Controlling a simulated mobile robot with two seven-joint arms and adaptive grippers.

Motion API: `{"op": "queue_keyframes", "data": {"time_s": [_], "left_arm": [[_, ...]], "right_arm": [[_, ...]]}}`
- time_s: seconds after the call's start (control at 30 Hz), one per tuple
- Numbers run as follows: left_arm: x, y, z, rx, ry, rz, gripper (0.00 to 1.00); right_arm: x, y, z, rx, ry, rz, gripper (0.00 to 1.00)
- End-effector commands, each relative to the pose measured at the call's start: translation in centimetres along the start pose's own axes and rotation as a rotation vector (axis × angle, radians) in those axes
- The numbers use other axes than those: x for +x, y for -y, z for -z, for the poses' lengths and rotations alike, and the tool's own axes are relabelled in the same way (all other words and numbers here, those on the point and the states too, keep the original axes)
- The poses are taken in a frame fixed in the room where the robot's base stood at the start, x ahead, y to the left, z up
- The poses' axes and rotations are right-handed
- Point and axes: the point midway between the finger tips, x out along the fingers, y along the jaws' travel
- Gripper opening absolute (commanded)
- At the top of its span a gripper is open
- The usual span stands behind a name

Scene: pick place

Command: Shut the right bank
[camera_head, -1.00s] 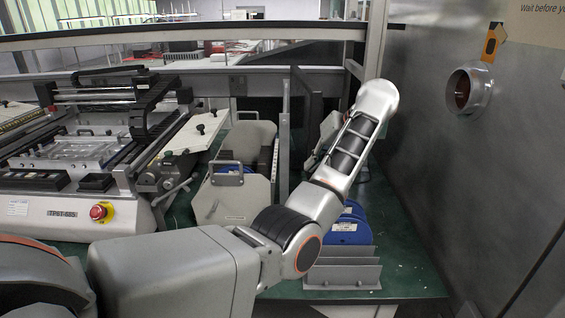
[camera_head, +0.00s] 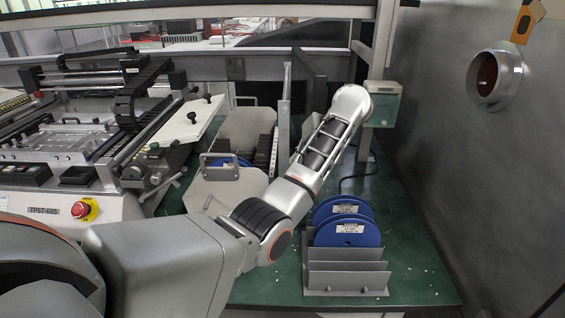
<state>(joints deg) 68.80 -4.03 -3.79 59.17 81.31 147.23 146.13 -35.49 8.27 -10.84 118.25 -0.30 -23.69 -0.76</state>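The pick-and-place machine (camera_head: 115,203) fills the left side, with a red stop button (camera_head: 84,209) at its front. To its right is a grey bank-like unit (camera_head: 228,190) with a handle on its front plate and a blue reel partly showing behind it. A second handled grey plate (camera_head: 246,122) stands behind it. I cannot tell for sure which is the right bank, or how far it is open. One of my arms crosses from the lower left up to the right, in front of the unit's right side. Neither gripper shows.
A grey rack (camera_head: 345,280) with blue reels (camera_head: 347,231) stands on the green table (camera_head: 415,265), right of my arm. A green-grey box (camera_head: 384,104) is behind it. A metal wall with a round port (camera_head: 496,76) bounds the right. Some tabletop right of the rack is clear.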

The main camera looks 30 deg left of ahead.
Motion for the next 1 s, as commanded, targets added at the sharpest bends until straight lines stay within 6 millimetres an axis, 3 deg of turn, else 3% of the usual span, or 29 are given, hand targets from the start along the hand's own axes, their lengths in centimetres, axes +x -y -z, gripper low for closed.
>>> {"op": "queue_keyframes", "data": {"time_s": [0.07, 0.1, 0.3, 0.53, 0.83, 1.0], "left_arm": [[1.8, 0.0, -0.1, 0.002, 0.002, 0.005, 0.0], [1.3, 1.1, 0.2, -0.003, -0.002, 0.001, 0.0], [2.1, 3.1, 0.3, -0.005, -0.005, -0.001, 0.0], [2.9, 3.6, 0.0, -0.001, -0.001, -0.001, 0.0], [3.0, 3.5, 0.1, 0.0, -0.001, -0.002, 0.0], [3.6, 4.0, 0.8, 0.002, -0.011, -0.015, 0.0]], "right_arm": [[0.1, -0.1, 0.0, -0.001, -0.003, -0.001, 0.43], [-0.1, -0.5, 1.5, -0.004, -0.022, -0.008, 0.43], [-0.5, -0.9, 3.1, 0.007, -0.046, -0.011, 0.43], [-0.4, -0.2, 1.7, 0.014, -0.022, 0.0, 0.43], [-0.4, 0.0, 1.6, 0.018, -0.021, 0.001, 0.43], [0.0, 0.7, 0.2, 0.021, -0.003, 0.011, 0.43]]}}
